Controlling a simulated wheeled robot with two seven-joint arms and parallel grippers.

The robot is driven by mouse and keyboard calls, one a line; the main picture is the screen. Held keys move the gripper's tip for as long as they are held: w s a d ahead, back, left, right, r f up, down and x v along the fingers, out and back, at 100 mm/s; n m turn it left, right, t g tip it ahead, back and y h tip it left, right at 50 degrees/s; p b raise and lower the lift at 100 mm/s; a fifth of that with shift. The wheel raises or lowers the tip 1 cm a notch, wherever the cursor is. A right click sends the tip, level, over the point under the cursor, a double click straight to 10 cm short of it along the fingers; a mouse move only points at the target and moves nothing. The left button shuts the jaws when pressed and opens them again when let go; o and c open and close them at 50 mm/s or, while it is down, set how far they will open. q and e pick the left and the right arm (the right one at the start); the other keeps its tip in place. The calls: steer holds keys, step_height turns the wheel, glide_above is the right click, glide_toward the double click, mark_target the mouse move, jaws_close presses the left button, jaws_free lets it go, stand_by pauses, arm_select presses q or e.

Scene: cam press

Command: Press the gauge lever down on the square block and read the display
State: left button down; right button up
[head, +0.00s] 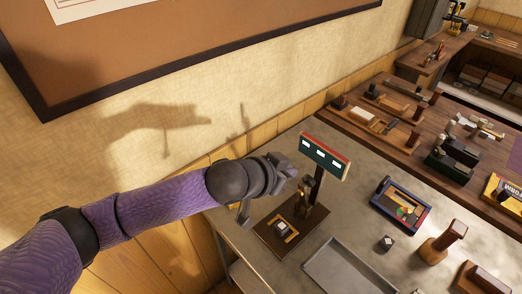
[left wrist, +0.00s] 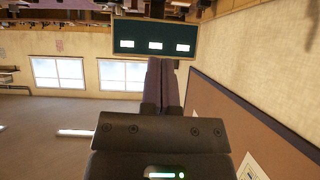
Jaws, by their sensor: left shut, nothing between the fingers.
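A small square block (head: 283,229) sits on the front part of the base. A dark and brass mechanism (head: 303,199) stands behind the block; I cannot make out the lever's exact position. My left gripper (head: 291,173) is above the base, left of the display; its fingers (left wrist: 160,84) are shut and empty.
A grey tray (head: 347,268) lies right of the base. A blue-framed box (head: 401,207), a small dark block (head: 386,243) and a wooden stand (head: 443,243) are farther right. A brown bench with several fixtures is behind. The wall and corkboard (head: 190,50) are at the left.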

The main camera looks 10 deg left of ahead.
mark_target(302, 185)
arm_select(q)
steer(key=b+x, duration=0.1)
steer(key=x, duration=0.2)
steer(key=b+x, duration=0.1)
steer(key=x, duration=0.2)
steer(key=b+x, duration=0.1)
steer(key=x, duration=0.2)
steer(key=shift+d+f+b, duration=0.3)
steer(key=shift+f, duration=0.25)
steer(key=s+a, duration=0.1)
steer(key=s+f+p, duration=0.1)
steer(key=shift+s+a+f, duration=0.25)
steer(key=shift+a+f, duration=0.1)
steer(key=shift+a, duration=0.05)
steer(key=shift+s+a+f, duration=0.1)
steer(key=shift+s+f, duration=0.05)
steer(key=shift+f, duration=0.1)
